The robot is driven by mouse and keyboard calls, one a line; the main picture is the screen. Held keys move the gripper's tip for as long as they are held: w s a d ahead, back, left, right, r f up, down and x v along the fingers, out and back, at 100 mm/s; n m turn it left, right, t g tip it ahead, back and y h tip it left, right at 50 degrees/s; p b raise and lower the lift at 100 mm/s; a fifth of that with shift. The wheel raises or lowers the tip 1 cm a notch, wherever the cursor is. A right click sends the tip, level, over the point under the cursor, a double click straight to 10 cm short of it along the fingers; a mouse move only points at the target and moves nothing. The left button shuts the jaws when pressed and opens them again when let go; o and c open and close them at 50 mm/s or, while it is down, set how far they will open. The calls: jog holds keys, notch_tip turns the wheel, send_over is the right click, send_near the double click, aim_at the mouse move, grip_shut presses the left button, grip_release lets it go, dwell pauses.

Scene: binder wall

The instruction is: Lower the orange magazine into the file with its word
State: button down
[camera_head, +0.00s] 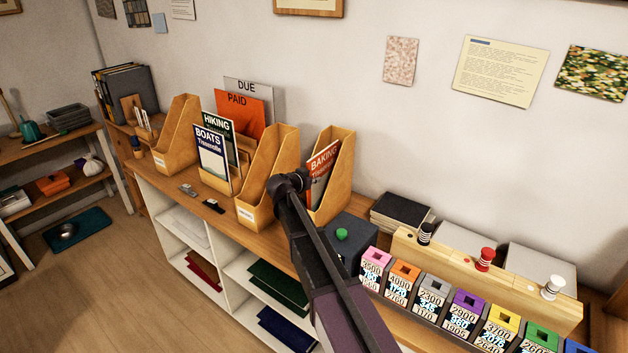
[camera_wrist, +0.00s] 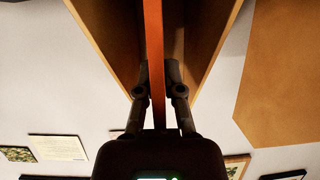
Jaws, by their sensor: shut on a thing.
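The orange magazine (camera_head: 321,163), titled BAKING, stands upright, its top showing within the opening of the right-hand wooden file (camera_head: 342,180). My gripper (camera_head: 298,181) is shut on the magazine's near edge, in front of that file. In the wrist view, my gripper (camera_wrist: 158,92) pinches the orange magazine (camera_wrist: 154,50), seen edge-on between the file's two walls (camera_wrist: 100,35), with a gap on each side. Its lower part and the right file's label are hidden behind my arm and gripper. The middle file (camera_head: 270,180) and left file (camera_head: 178,140) look empty, with front labels too small to read.
A rack holds the BOATS (camera_head: 212,155) and HIKING (camera_head: 219,124) magazines. Behind are orange PAID (camera_head: 240,105) and grey DUE (camera_head: 262,92) sheets. A dark box with a green knob (camera_head: 341,234) and a row of coloured blocks (camera_head: 403,277) stand right of the files.

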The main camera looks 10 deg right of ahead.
jog(key=c, duration=0.7)
grip_release()
jog(key=shift+r, duration=0.1)
notch_tip(320, 180, up, 13)
jog(key=p, duration=1.3)
jog(key=s+a, duration=0.4)
jog(key=s, duration=0.1)
jog(key=shift+a, duration=0.25)
